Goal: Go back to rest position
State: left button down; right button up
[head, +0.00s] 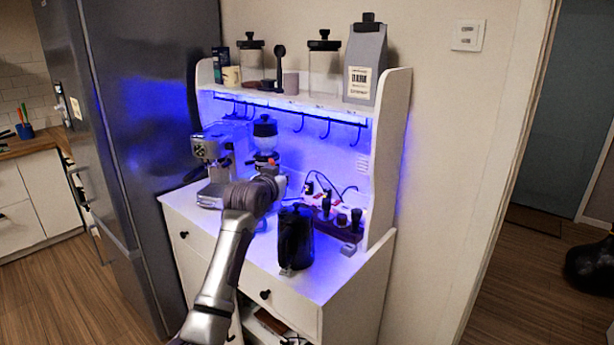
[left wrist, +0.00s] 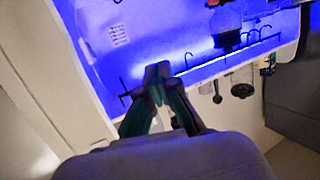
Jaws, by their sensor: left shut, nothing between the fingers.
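My left arm rises from the bottom of the head view and ends over the white cabinet's worktop (head: 262,246). Its gripper (head: 274,170) is in front of the coffee grinder (head: 265,130), and the arm's wrist hides part of the worktop. In the left wrist view the fingers (left wrist: 159,72) are shut together with nothing between them, in front of the blue-lit back panel (left wrist: 150,30). I cannot tell any contact with the cabinet. My right gripper is in neither view.
An espresso machine (head: 213,160) stands left of the gripper, and a black pitcher (head: 296,237) stands to its right. A hook rail (head: 300,112) hangs under the shelf, which holds jars and a grey bag (head: 364,62). A dark fridge (head: 140,100) stands left.

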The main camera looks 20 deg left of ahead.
pick_arm(q)
jog(key=s+d+f+m+g, duration=0.1)
jog(key=s+d+f+g, duration=0.25)
jog(key=s+f, duration=0.75)
jog(key=s+d+f+m+g, duration=0.1)
jog(key=s+d+f+g, duration=0.25)
jog(key=s+f, duration=0.85)
jog(key=s+d+f+g, duration=0.2)
jog(key=s+f, duration=0.1)
jog(key=s, duration=0.7)
jog(key=s+d+f+g+h, duration=0.1)
jog(key=s+d+f, duration=0.15)
jog(key=s, duration=0.65)
jog(key=s+d+f+g, duration=0.1)
jog(key=s+f+g, duration=0.15)
jog(key=s, duration=0.75)
notch_tip(320, 180, down, 28)
jog(key=b, duration=0.3)
jog(key=s+a+f+g+b, duration=0.2)
jog(key=s+a+f, duration=0.1)
jog(key=s+f, duration=1.4)
notch_tip(320, 180, down, 3)
jog(key=shift+s+m, duration=0.2)
jog(key=shift+m, duration=0.2)
jog(key=shift+a, duration=0.1)
